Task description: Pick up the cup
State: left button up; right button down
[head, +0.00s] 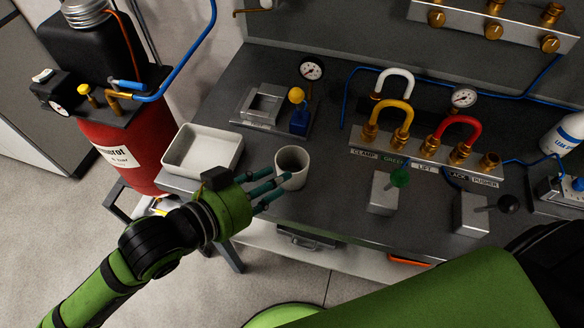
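My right gripper does not show; only a green arm part fills the lower right.
A white tray (183,165) lies left of the cup. Behind are a yellow-knobbed blue fixture (299,118), gauges and a manifold with coloured hoses. Right of the cup stand levers with green (399,177) and black (509,204) knobs. A red cylinder (112,140) stands left of the bench.

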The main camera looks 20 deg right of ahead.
aim_at(306, 168)
pick_arm(q)
jog(key=shift+d, duration=0.55)
jog(key=p+x, duration=0.1)
jog(key=x, duration=0.5)
jog(key=shift+d+f, duration=0.15)
grip_shut()
